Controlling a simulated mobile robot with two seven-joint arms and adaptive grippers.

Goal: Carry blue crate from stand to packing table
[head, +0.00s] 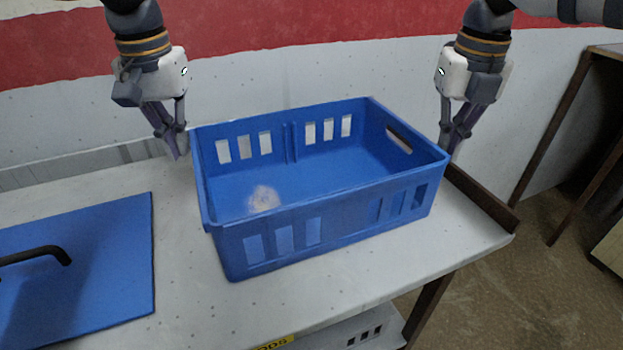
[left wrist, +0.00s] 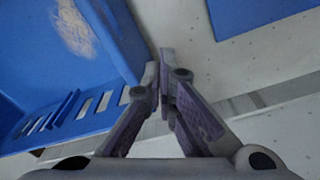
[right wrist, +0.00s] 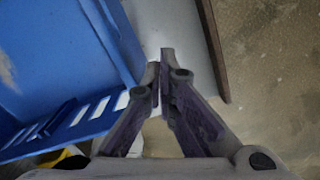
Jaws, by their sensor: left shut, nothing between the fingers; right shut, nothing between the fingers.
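The blue crate (head: 330,225) stands upright on a light grey table top (head: 185,290), with slots in its long sides and a handle hole in its right end. It looks empty apart from a pale worn patch on its floor. My left gripper (head: 177,152) is shut and empty, just outside the crate's left end. In the left wrist view the crate (left wrist: 70,60) lies left of the closed fingers (left wrist: 165,60). My right gripper (head: 452,152) is shut and empty beside the crate's right end. In the right wrist view the crate (right wrist: 55,55) is left of the closed fingers (right wrist: 160,65).
A blue flat panel (head: 110,270) with a dark handle (head: 40,254) lies left of the crate. A dark raised edge (head: 480,200) borders the table's right side. A red and white wall (head: 300,70) is behind. Another dark-legged table (head: 555,130) stands at right, across open floor.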

